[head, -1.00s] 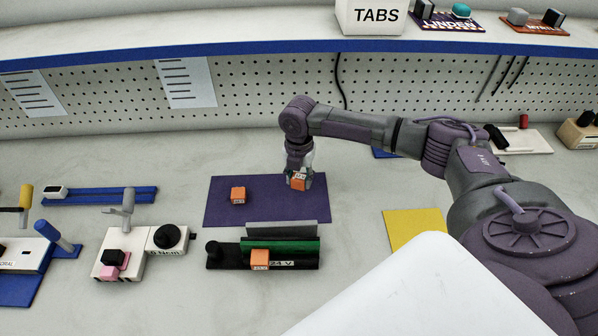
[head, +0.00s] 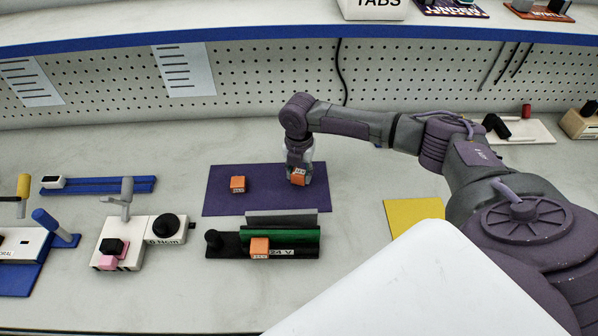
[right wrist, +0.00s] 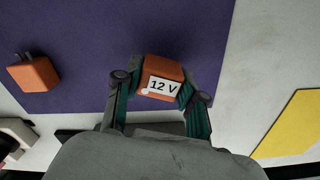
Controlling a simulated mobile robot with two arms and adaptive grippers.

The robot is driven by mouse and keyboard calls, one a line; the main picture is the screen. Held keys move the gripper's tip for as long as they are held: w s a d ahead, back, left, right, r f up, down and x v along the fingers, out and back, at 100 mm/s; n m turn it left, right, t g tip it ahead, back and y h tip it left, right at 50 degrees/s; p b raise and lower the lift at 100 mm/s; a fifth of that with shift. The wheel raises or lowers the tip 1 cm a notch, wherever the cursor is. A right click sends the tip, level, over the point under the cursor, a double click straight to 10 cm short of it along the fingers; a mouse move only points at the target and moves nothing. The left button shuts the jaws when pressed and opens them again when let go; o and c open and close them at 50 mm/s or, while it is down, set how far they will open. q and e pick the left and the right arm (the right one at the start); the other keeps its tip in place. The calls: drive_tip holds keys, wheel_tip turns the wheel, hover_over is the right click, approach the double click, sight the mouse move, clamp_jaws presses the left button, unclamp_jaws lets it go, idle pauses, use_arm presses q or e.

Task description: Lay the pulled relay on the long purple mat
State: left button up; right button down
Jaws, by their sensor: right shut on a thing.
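The long purple mat (head: 262,200) lies on the bench in the middle. My right gripper (head: 299,178) is over the right part of the mat, shut on an orange relay (head: 298,181). In the right wrist view this relay (right wrist: 165,75) shows a "12 V" label and sits between the two fingers (right wrist: 160,98). It is at or just above the mat; I cannot tell whether it touches. A second orange relay (head: 238,184) lies on the mat's left part, also in the right wrist view (right wrist: 35,74). My left gripper is not in view.
A black and green socket rack (head: 225,244) with another orange relay (head: 260,246) stands just in front of the mat. A yellow mat (head: 410,218) lies to the right. A white torque device (head: 165,238) stands at left. The mat's middle is clear.

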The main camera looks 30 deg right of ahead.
drive_tip(key=shift+f, duration=0.5)
drive_tip(key=c, duration=0.6)
unclamp_jaws()
